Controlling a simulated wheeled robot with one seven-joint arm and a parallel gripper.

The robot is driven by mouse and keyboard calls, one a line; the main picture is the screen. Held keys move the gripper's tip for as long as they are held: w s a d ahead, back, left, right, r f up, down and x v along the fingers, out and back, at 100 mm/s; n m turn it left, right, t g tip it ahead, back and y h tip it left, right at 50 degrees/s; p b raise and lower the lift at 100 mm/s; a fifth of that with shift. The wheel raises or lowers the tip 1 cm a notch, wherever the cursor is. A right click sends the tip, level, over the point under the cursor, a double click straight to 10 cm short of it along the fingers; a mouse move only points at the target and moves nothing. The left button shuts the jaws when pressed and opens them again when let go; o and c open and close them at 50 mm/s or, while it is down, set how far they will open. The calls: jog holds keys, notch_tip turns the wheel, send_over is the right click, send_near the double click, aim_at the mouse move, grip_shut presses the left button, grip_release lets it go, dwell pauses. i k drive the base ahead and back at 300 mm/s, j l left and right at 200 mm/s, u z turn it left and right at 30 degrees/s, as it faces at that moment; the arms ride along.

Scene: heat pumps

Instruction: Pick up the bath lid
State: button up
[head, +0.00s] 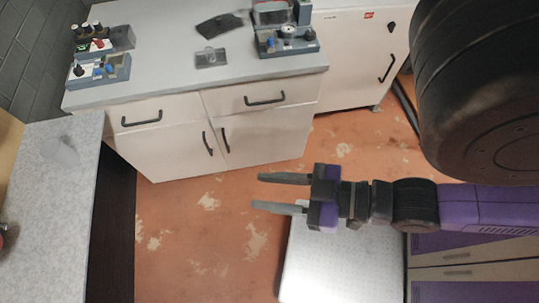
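A small grey, see-through flat piece with a raised knob (211,58) lies on the worktop (165,75). It looks like the bath lid, though it is too small to be sure. It lies left of a blue-grey device with a clear bath (285,40), whose top is cut off by the frame edge. My gripper (258,191) points left over the floor, in front of the cabinets. Its two fingers are apart with nothing between them. It is well clear of the worktop and the lid.
A dark flat plate (219,25) lies behind the lid. Several control units (98,70) stand at the worktop's left end. A speckled counter (45,220) is at the left. A pale ribbed panel (340,265) lies below my gripper. Open floor (200,240) lies between.

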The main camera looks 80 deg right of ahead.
aim_at(221, 25)
jog(key=l+z, duration=0.1)
jog(key=z, duration=0.75)
jog(key=l+z, duration=0.15)
jog(key=z, duration=0.25)
